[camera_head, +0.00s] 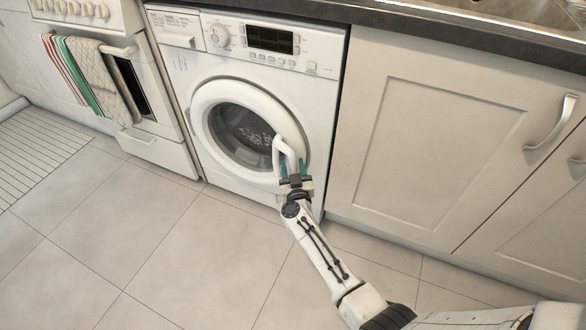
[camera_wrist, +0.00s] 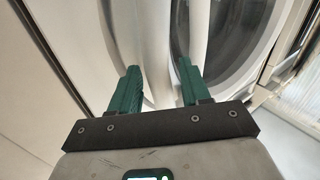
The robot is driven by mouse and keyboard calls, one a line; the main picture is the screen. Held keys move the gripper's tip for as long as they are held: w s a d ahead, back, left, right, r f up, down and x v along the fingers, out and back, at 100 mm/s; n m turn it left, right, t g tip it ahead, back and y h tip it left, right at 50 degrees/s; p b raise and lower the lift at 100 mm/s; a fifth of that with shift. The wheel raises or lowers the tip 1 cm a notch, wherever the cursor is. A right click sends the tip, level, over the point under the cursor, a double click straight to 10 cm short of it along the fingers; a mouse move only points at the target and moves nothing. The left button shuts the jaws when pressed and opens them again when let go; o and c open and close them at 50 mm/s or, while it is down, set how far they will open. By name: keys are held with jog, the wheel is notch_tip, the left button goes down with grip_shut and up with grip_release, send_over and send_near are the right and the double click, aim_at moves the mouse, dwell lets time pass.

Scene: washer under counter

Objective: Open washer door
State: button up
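The white washer (camera_head: 265,75) stands under the counter. Its round door (camera_head: 203,125) looks closed, with a white rim around dark glass; the dark glass also shows in the wrist view (camera_wrist: 245,35). A curved white door handle (camera_head: 278,146) is on the right side of the rim. My gripper (camera_head: 292,166) is at the lower part of this handle. In the wrist view my gripper's two green fingers (camera_wrist: 160,72) are apart, one on each side of the white handle (camera_wrist: 155,45). A gap seems to show beside the right finger; contact is not clear.
A white oven (camera_head: 150,120) with towels (camera_head: 100,80) on its rail is left of the washer. A cabinet door (camera_head: 415,140) with a metal handle (camera_head: 551,122) is on the right. The dark counter edge (camera_head: 400,22) runs above. The tiled floor (camera_head: 180,255) in front is clear.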

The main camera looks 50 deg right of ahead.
grip_shut()
jog(key=shift+a, duration=0.1)
dwell(0.4)
